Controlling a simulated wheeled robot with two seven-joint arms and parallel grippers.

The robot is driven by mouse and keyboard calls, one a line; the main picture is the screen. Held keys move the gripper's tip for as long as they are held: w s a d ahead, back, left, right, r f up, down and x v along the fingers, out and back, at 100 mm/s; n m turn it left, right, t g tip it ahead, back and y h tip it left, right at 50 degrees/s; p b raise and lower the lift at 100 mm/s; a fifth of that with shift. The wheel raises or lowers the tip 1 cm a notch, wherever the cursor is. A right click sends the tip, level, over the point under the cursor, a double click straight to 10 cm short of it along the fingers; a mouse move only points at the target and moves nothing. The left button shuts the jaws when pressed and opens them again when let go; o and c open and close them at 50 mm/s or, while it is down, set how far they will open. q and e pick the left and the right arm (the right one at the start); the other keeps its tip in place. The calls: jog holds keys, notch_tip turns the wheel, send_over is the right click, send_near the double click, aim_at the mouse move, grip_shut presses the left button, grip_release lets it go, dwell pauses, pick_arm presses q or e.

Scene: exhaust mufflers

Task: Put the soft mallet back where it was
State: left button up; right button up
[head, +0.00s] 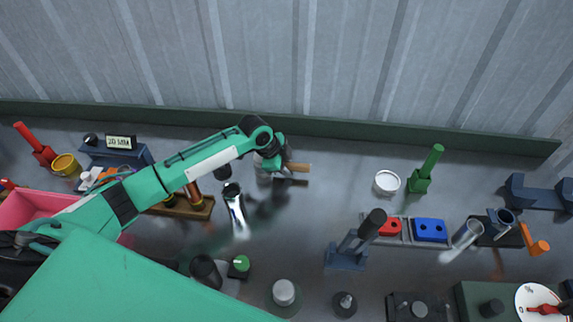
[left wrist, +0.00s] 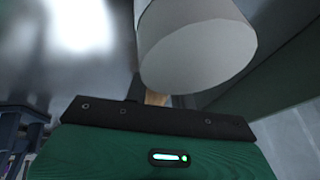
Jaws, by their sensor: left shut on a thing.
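The soft mallet shows its tan wooden handle (head: 298,167) at my left gripper (head: 284,174), in the middle of the head view. In the left wrist view its pale, round head (left wrist: 200,45) looms large just beyond my gripper, with a bit of wooden handle (left wrist: 156,98) below it. My left gripper is shut on the mallet and holds it near the back of the bench. My gripper hides part of the mallet in the head view. My right gripper is not in view.
A wooden rack (head: 200,210) and a shiny metal part (head: 235,210) lie left of the gripper. A low green rail (head: 350,140) runs along the back. Bench between gripper and dish is clear.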

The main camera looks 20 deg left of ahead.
pick_arm(q)
jog(key=o, duration=1)
jog(key=b+v, duration=0.2)
jog(key=v, duration=1)
